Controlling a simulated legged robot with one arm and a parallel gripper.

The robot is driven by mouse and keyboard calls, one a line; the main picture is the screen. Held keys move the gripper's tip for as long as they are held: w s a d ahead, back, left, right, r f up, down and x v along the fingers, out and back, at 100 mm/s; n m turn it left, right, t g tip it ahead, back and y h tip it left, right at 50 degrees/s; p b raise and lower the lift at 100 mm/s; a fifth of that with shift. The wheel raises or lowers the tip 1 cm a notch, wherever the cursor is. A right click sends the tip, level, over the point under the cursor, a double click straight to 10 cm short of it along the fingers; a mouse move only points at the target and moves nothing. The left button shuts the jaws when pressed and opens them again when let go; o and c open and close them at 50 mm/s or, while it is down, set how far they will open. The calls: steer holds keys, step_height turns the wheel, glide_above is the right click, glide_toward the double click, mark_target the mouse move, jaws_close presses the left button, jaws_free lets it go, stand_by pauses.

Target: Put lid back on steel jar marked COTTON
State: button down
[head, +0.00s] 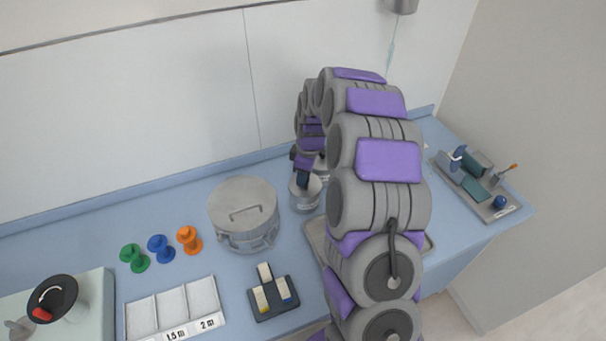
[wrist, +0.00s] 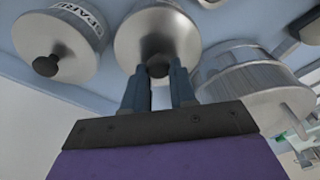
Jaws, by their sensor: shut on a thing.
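My gripper (head: 303,181) reaches down at a steel jar (head: 304,203) right of the large pot. In the wrist view my gripper (wrist: 159,78) is shut on the dark knob of a round steel lid (wrist: 150,32). The lid lies over the jar's mouth, and its body is hidden behind the lid there. I cannot tell whether the lid is fully seated. The jar's label is too small to read in the head view.
The large lidded steel pot (head: 243,235) stands close left of the jar, and a metal tray (head: 313,232) lies to the right, partly behind my arm. Coloured pegs (head: 161,248), a white compartment tray (head: 173,311) and a dark block holder (head: 273,297) are in front. An instrument tray (head: 505,212) is far right.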

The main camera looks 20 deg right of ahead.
steer(key=c, duration=0.8)
jaws_free()
steer(key=o, duration=0.4)
steer(key=shift+o, duration=0.2)
steer(key=shift+r, duration=0.1)
steer(key=shift+r+p, duration=1.1)
steer(key=shift+r, duration=2.35)
steer(key=shift+c, duration=0.4)
